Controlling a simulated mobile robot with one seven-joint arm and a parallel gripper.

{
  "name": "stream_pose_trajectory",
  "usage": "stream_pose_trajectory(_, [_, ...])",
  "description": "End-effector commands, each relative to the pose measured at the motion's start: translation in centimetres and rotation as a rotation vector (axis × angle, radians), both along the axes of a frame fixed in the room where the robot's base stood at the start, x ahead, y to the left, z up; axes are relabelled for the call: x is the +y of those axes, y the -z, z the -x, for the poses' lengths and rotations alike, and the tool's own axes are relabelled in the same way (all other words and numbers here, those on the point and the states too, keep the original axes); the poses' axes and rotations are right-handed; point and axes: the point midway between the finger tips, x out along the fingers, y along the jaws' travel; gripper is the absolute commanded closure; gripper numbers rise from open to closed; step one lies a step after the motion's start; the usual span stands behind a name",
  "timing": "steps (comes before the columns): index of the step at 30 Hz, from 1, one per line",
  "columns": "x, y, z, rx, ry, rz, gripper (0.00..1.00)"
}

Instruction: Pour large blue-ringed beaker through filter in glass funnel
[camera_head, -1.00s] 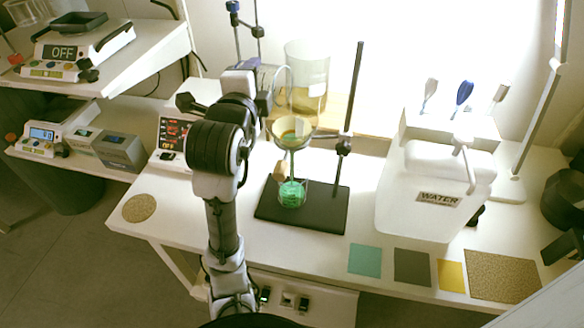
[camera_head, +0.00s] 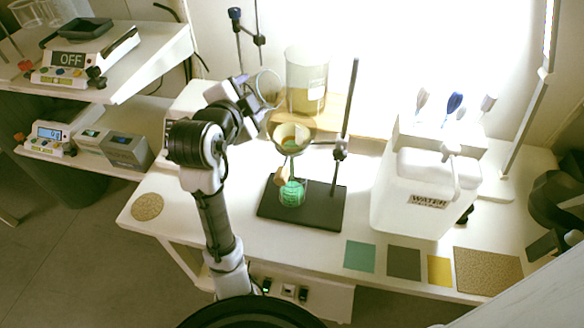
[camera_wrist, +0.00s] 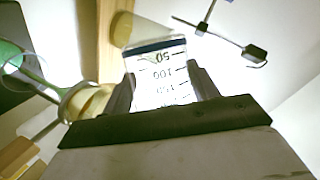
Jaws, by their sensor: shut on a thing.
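My gripper (camera_wrist: 163,86) is shut on a clear beaker (camera_wrist: 162,66) with a blue band and black volume marks. No liquid shows in it. In the head view the beaker (camera_head: 269,88) is up in the air, left of and above the glass funnel (camera_head: 290,147). The funnel sits in a ring on a stand and holds a pale filter (camera_head: 294,131); a little greenish colour shows inside. Below it, a small glass vessel (camera_head: 291,191) with green liquid stands on the black stand base (camera_head: 325,208). The funnel also shows at the left of the wrist view (camera_wrist: 82,101).
A large beaker (camera_head: 306,75) with yellowish contents stands on a wooden board behind the funnel. The stand rod (camera_head: 346,110) rises right of the funnel. A white water container (camera_head: 425,195) is at the right. The front left table is mostly clear, with a round cork mat (camera_head: 147,207).

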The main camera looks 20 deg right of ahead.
Motion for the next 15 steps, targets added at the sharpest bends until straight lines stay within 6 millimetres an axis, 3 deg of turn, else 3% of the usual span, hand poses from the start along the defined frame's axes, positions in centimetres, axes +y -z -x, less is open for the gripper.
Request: stream_pose_trajectory(15, [0.28, 0.50, -0.32, 0.077, 0.000, 0.068, 0.70])
